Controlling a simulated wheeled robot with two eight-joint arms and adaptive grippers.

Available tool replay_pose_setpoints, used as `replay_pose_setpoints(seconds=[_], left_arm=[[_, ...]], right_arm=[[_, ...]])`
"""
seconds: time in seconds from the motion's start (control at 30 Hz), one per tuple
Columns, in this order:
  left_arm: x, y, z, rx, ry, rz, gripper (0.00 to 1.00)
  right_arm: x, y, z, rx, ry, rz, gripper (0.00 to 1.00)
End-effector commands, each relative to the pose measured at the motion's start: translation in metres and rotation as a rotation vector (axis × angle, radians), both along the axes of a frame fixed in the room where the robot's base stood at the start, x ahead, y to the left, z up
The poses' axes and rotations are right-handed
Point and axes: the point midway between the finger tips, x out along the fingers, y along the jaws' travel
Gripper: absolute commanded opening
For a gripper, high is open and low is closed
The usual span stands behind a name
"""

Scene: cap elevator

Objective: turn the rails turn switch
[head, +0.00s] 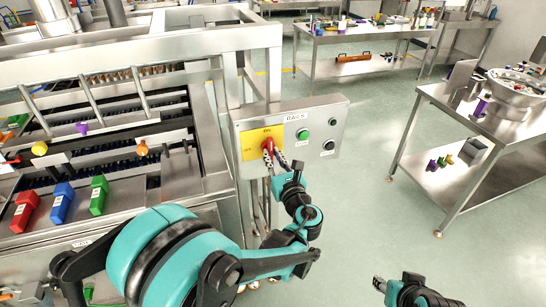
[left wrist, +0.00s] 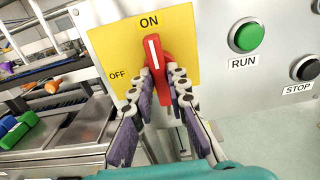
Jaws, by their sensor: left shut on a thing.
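The rails turn switch is a red knob (left wrist: 153,50) on a yellow plate (left wrist: 110,45) marked ON at the top and OFF at the left. Its white line points up, towards ON. The knob also shows in the head view (head: 267,146), on the front of the grey RAILS box (head: 318,158). My left gripper (left wrist: 162,82) is shut on the knob, one finger on each side, hiding its lower part. My right gripper (head: 394,284) is at the bottom right of the head view, apart from the box; its finger opening is unclear.
A green RUN button (left wrist: 246,36) and a black STOP button (left wrist: 305,68) sit right of the switch. The steel rail machine (head: 120,50) is at the left, with red, blue and green blocks (head: 62,204). A steel table (head: 500,130) stands right; the floor between is clear.

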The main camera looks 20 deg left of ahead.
Motion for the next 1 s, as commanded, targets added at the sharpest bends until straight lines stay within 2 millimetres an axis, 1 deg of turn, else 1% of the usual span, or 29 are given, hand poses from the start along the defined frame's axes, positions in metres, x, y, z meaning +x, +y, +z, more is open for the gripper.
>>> replay_pose_setpoints(seconds=[0.2, 0.23, 0.3, 0.57, 0.67, 0.77, 1.0], left_arm=[[0.000, 0.000, 0.000, 0.002, 0.000, 0.000, 0.00], [0.000, 0.000, 0.000, 0.002, 0.000, 0.000, 0.20], [0.000, 0.000, 0.000, 0.002, 0.000, 0.000, 0.36], [0.000, 0.000, 0.000, 0.001, -0.001, 0.000, 0.36], [-0.003, -0.002, 0.000, 0.001, -0.001, -0.001, 0.36], [-0.013, -0.010, 0.000, 0.001, -0.001, -0.003, 0.36], [-0.055, -0.039, 0.000, 0.001, -0.001, -0.005, 0.36]], right_arm=[[0.000, 0.000, 0.000, 0.000, 0.000, 0.000, 0.41], [0.000, 0.000, 0.000, 0.000, 0.000, 0.000, 0.41], [0.000, 0.000, 0.000, 0.000, 0.000, 0.000, 0.41], [0.000, 0.000, 0.000, 0.000, 0.000, 0.000, 0.41], [0.000, 0.000, 0.000, 0.000, 0.000, 0.000, 0.41], [0.000, 0.000, 0.000, 0.000, 0.000, 0.000, 0.41], [0.000, 0.000, 0.000, 0.000, 0.000, 0.000, 0.41]])
